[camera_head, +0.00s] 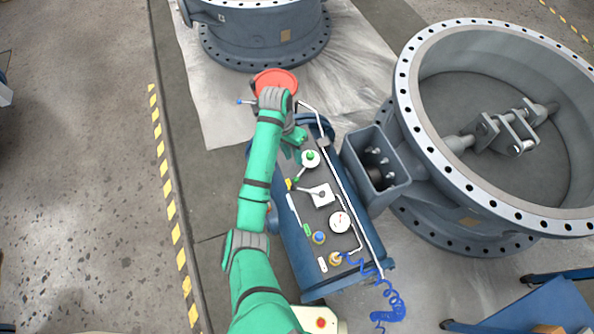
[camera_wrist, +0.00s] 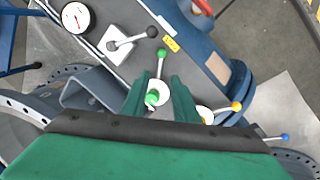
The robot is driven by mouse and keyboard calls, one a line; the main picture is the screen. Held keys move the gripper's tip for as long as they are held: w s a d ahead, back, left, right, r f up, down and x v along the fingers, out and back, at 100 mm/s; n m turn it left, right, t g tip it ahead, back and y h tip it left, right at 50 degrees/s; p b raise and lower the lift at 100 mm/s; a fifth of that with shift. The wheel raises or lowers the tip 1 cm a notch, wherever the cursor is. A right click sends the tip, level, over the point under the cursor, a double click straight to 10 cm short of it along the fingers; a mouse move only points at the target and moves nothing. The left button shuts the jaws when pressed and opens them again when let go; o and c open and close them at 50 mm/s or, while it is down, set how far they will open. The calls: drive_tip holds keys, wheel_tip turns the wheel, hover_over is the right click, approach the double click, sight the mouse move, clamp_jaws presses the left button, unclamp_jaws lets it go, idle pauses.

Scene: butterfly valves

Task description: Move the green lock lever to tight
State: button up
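The green lock lever has a green hub on a white round plate (camera_head: 311,158) and a rod ending in a green ball knob (camera_head: 296,180). In the wrist view its hub (camera_wrist: 152,98) sits low between my fingers, and its rod runs up to the knob (camera_wrist: 162,53) beyond the fingertips. My gripper (camera_wrist: 160,80) is open, with a green finger on each side of the lever's plate. No clear contact shows, and I cannot tell how far above the plate the fingers are. In the head view my wrist partly hides the fingers. No tight marking is readable.
The panel also carries a black-knobbed lever (camera_wrist: 112,46), a gauge (camera_wrist: 75,17), a yellow label (camera_wrist: 171,44) and a yellow-knobbed lever (camera_wrist: 237,106). A white pipe (camera_head: 345,190) runs along the panel's right side. Large valve bodies (camera_head: 400,100) stand beyond. A red disc (camera_head: 275,83) is near my wrist.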

sight(298, 175)
drive_tip(key=f, duration=0.3)
drive_tip(key=d+f, duration=0.1)
drive_tip(key=f, duration=0.3)
drive_tip(key=s+f, duration=0.1)
drive_tip(key=f, duration=0.2)
drive_tip(key=shift+s+d+f, duration=0.1)
drive_tip(key=shift+d+f, duration=0.15)
clamp_jaws()
